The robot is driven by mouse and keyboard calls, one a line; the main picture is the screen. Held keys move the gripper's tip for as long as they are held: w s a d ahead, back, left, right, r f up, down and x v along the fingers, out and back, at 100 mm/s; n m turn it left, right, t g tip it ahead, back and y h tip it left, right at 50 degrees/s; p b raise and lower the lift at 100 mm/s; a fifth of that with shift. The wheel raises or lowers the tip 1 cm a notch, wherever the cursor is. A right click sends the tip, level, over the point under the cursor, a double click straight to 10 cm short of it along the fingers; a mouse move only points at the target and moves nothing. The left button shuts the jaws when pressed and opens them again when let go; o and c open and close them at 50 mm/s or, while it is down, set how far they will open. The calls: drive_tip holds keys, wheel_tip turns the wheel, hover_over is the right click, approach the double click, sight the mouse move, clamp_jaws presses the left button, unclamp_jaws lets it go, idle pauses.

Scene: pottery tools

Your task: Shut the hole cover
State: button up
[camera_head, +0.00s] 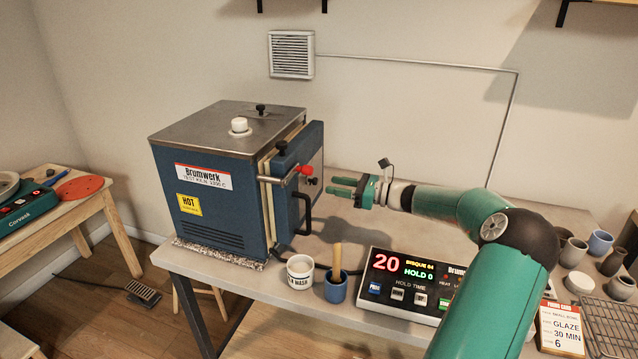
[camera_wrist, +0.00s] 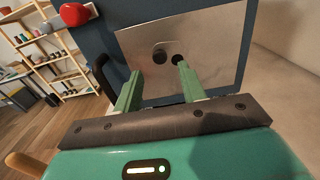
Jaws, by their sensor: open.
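The kiln (camera_head: 215,190) stands on the table, its door (camera_head: 300,165) facing right toward my gripper. In the wrist view a bare metal plate (camera_wrist: 215,45) is set in the door. On it are a dark round opening (camera_wrist: 179,60) and, just left of it, a round cover with a dark knob (camera_wrist: 159,54); the cover seems to sit beside the hole. A black knob (camera_head: 312,181) also shows on the door in the head view. My gripper (camera_head: 338,187) is open and empty, right of the door and apart from it. Its fingers (camera_wrist: 159,72) point at the plate, either side of the knob.
A red ball-ended latch (camera_head: 305,170) and a black door handle (camera_head: 304,212) project from the door. A white cup (camera_head: 300,272), a blue pot (camera_head: 336,288) and a controller (camera_head: 410,285) stand below my arm. Pots and a rack (camera_head: 610,325) are at right.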

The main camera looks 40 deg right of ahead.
drive_tip(key=shift+x, duration=2.8)
drive_tip(key=shift+s, duration=0.1)
clamp_jaws()
